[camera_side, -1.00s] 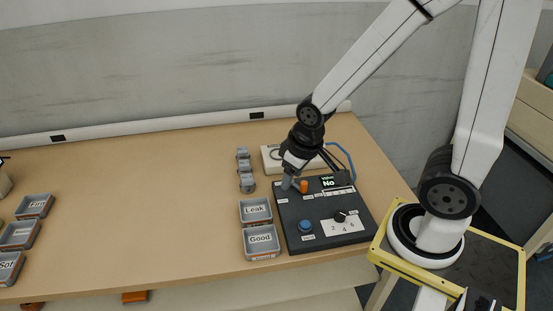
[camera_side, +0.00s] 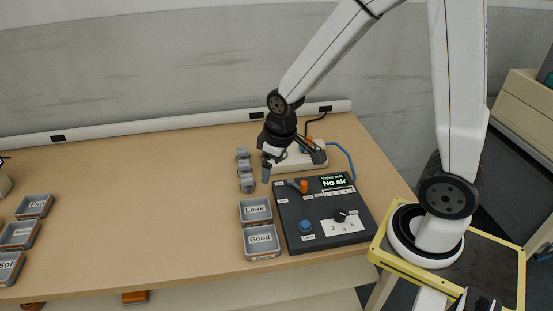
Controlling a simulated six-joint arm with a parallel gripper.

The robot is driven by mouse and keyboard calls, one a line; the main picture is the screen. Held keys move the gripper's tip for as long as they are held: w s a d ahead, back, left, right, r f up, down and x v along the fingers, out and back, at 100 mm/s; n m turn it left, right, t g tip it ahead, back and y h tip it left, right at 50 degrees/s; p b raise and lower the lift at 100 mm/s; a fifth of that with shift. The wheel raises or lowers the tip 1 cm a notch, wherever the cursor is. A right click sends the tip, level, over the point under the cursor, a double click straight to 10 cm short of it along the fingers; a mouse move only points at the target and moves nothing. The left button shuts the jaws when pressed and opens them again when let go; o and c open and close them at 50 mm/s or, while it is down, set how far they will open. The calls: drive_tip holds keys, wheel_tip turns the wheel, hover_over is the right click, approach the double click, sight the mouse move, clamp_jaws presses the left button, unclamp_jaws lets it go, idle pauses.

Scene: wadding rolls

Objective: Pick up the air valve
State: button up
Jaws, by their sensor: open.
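My gripper (camera_side: 293,166) is open, above the back edge of the dark test panel (camera_side: 350,211). Its fingers are spread apart and no held object is clear between them. On the panel's back left, a small orange piece (camera_side: 304,186) stands beside a short grey stub (camera_side: 292,183). The air valve may be part of these, but they are too small to tell. The gripper is apart from them, above and behind. The panel's display (camera_side: 336,182) reads "Valve out" and "No air".
Grey trays marked "Leak" (camera_side: 255,210) and "Good" (camera_side: 261,240) stand left of the panel. Several small grey blocks (camera_side: 245,170) line up behind them. A pale box (camera_side: 281,164) with a blue hose (camera_side: 345,157) sits behind the panel. The middle of the table is clear.

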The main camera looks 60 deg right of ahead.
drive_tip(key=w+d+f+n+g, duration=0.1)
drive_tip(key=w+d+f+n, duration=0.25)
drive_tip(key=w, duration=0.55)
drive_tip(key=n+g, duration=0.1)
drive_tip(key=n, duration=0.3)
hover_over(247, 177)
wheel_tip(247, 177, down, 7)
drive_tip(key=shift+a+f, duration=0.1)
drive_tip(key=shift+f, duration=1.35)
drive_tip(key=shift+f, duration=0.1)
drive_tip(key=shift+f, duration=2.5)
clamp_jaws()
